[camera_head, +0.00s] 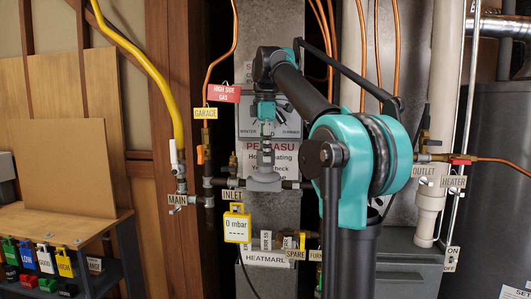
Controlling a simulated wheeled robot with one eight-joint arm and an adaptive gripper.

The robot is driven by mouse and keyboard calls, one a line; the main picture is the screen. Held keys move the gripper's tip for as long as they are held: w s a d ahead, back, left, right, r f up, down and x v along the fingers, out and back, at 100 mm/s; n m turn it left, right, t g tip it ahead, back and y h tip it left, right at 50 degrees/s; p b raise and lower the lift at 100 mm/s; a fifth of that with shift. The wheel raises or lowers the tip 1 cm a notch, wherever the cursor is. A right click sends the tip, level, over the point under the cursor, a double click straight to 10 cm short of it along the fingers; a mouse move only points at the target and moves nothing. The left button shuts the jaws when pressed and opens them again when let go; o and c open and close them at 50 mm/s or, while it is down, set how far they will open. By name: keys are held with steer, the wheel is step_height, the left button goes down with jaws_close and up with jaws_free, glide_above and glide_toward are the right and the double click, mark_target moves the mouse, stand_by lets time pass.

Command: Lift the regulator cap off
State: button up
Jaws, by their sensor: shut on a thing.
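My gripper (267,148) points down in front of the upper middle of the furnace panel. It is shut on what looks like the regulator cap, just above the grey regulator (264,184). The cap is small and mostly hidden by the fingers, so I cannot tell whether it still touches the regulator. The regulator is a grey dome in the horizontal pipe, between the INLET tag and my arm. My arm hides part of the pipe to its right.
A yellow gauge (237,227) reading 0 mbar hangs below the INLET tag (232,195). A yellow hose (140,65) runs down to the MAIN valve (178,180). A red HIGH SIDE GAS tag (223,93) hangs left of my gripper. A shelf (65,225) stands at left.

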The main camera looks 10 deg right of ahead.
steer(key=shift+r, duration=0.15)
steer(key=shift+r, duration=1.35)
steer(key=shift+r, duration=0.15)
steer(key=shift+r, duration=0.75)
steer(key=shift+r, duration=0.15)
steer(key=shift+r, duration=1.8)
steer(key=shift+s, duration=0.1)
